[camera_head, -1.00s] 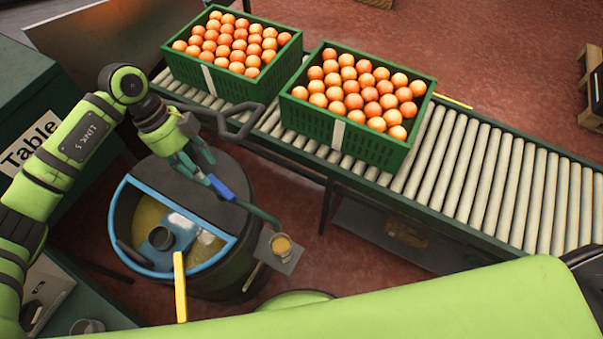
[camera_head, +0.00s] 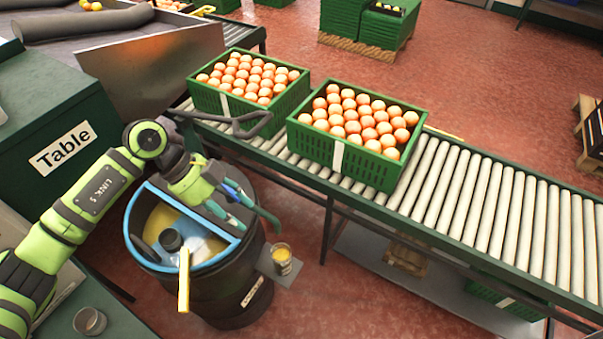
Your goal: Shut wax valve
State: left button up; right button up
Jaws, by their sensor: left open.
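A dark round wax tank (camera_head: 225,298) with a blue rim stands at lower left, its half-open top showing yellowish wax. A blue valve handle (camera_head: 232,188) shows at the tank's right side, partly hidden by my left gripper. A teal spout (camera_head: 266,216) runs from there to the right. A small cup of yellow wax (camera_head: 281,259) stands below the spout on a grey ledge. My left gripper (camera_head: 230,208) is open at the blue handle, over the tank's right edge. I cannot tell whether its fingers touch the handle. My right gripper is out of view.
A yellow bar (camera_head: 184,280) stands upright at the tank's front rim. Two green crates of oranges (camera_head: 192,96) (camera_head: 347,160) sit on the roller conveyor (camera_head: 480,195) behind. A dark green cabinet labelled Table (camera_head: 40,110) is at left. Red floor lies open right of the tank.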

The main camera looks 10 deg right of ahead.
pick_arm(q)
jog(key=d+r+n+t+h, duration=0.1)
jog(key=d+r+t+h, duration=0.4)
jog(key=d+r+h, duration=0.7)
jog(key=shift+d+r+n+t, duration=0.35)
jog(key=shift+d+r, duration=0.2)
jog(key=shift+r, duration=0.25)
